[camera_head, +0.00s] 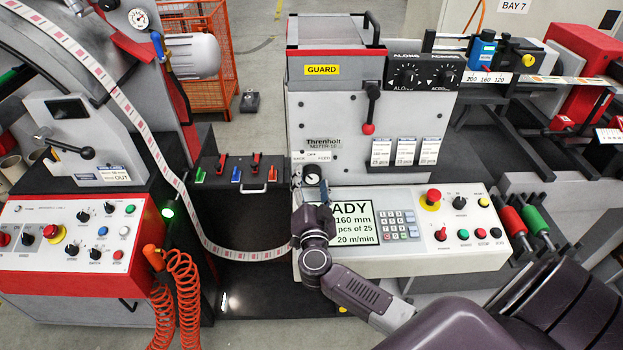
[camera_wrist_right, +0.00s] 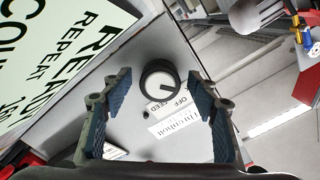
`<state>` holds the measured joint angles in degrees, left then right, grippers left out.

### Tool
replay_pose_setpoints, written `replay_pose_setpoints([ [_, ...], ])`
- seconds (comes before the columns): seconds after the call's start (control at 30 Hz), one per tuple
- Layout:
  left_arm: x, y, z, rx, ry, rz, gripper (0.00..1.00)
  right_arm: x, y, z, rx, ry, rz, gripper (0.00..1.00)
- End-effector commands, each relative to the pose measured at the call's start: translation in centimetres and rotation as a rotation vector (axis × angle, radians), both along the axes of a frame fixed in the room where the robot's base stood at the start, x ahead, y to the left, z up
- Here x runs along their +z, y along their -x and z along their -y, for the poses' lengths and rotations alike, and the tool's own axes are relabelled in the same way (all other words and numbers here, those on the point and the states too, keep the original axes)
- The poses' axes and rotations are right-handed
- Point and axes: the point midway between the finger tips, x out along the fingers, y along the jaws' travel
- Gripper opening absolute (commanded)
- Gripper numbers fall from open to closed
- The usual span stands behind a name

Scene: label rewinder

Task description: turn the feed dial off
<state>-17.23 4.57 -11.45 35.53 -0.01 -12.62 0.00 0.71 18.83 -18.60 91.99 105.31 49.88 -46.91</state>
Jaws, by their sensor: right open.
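The feed dial (camera_wrist_right: 160,80) is a small round knob with a dark rim and a white face in the right wrist view. A dark pointer line on its face points to the picture's right. A small label (camera_wrist_right: 181,104) reading OFF and FEED is beside it. In the head view the dial (camera_head: 312,173) shows just left of the Threnholt panel, above the screen. My right gripper (camera_wrist_right: 160,106) is open, its blue-padded fingers on either side of the dial with gaps. In the head view my right gripper (camera_head: 312,190) partly covers that area. My left gripper is not in view.
The READY screen (camera_head: 352,222) and keypad (camera_head: 396,225) are close to my right gripper. A red-tipped lever (camera_head: 370,110) sticks out above right. A printed label web (camera_head: 150,140) loops down on the left, close to the gripper. A red emergency button (camera_head: 433,195) is right of the keypad.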

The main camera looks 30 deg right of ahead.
Motion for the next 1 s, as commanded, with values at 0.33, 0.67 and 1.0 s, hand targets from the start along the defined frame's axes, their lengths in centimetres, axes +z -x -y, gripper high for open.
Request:
replay_pose_setpoints([
  [0.33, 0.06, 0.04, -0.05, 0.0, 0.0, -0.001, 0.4, -0.01, -0.47, 0.3, 0.0, 0.0, 0.0, 0.54],
  [0.67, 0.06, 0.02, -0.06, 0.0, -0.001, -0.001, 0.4, -0.01, -0.45, 0.3, 0.0, 0.0, 0.0, 0.18],
  [1.0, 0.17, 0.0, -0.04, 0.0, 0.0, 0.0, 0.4, -0.02, -0.42, 0.29, -0.001, -0.032, 0.019, 0.12],
])
